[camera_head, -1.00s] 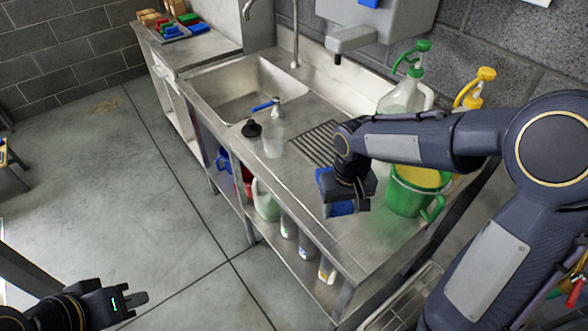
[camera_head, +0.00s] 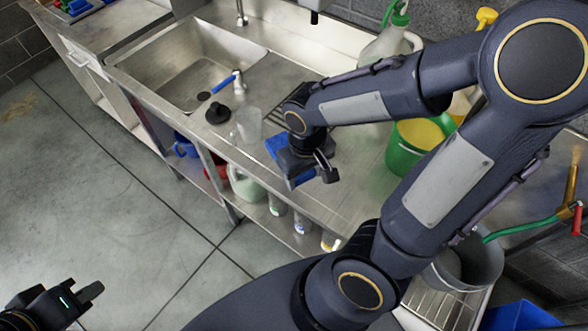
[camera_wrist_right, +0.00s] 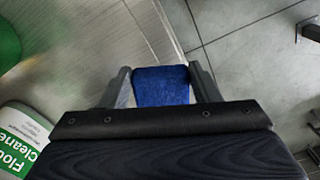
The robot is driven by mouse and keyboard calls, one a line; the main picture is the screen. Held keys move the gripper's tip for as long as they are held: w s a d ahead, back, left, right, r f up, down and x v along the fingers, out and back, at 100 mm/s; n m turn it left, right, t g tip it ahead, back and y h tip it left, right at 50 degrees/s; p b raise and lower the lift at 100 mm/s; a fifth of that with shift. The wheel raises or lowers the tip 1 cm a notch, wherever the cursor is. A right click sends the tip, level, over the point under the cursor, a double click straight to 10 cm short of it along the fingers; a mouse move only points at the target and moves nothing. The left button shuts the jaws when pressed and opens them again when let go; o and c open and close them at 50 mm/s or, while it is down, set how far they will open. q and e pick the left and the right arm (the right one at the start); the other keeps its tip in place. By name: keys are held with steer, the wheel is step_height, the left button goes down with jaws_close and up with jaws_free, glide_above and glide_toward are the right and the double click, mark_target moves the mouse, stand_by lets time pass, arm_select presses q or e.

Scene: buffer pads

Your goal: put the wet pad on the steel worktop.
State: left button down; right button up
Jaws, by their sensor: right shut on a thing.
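A blue pad (camera_head: 277,145) is held in my right gripper (camera_head: 308,165), above the front part of the steel worktop (camera_head: 352,192). In the right wrist view the blue pad (camera_wrist_right: 161,86) sits between the two fingers of the gripper (camera_wrist_right: 162,84), over the worktop's (camera_wrist_right: 100,50) front edge with floor beyond. The gripper hides part of the pad, and I cannot tell whether the pad touches the worktop. My left gripper (camera_head: 85,296) is low at the left, over the floor, seen side-on and apparently empty.
A clear beaker (camera_head: 250,125) and black plunger-like item (camera_head: 218,113) stand left of the pad, by the sink (camera_head: 180,75). A green bucket (camera_head: 405,160) is to the right, spray bottles behind. A floor cleaner container (camera_wrist_right: 22,140) shows in the wrist view. Bottles stand on the lower shelf.

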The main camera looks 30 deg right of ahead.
steer(key=w+f, duration=0.4)
steer(key=w+d+f, duration=0.1)
steer(key=w+f, duration=0.1)
steer(key=shift+w+d+f, duration=0.1)
steer(key=shift+f, duration=0.1)
steer(key=shift+w+f, duration=0.15)
steer(key=shift+f, duration=1.45)
steer(key=shift+f, duration=0.1)
steer(key=shift+f, duration=0.15)
steer(key=o, duration=1)
step_height(320, 180, up, 12)
steer(key=shift+r, duration=0.2)
steer(key=s+r+t+y, duration=0.1)
steer(key=s+r, duration=0.3)
steer(key=s+r+m+t+y, duration=0.1)
steer(key=s+r, duration=0.1)
steer(key=shift+s+a+t+y, duration=0.3)
steer(key=shift+s, duration=0.1)
steer(key=s+a+r+t+y, duration=0.1)
steer(key=s+a+r+t, duration=0.1)
steer(key=s, duration=0.4)
steer(key=shift+s+a+r+m+t, duration=0.2)
steer(key=shift+s+r+m+t, duration=0.1)
steer(key=shift+r+t, duration=0.15)
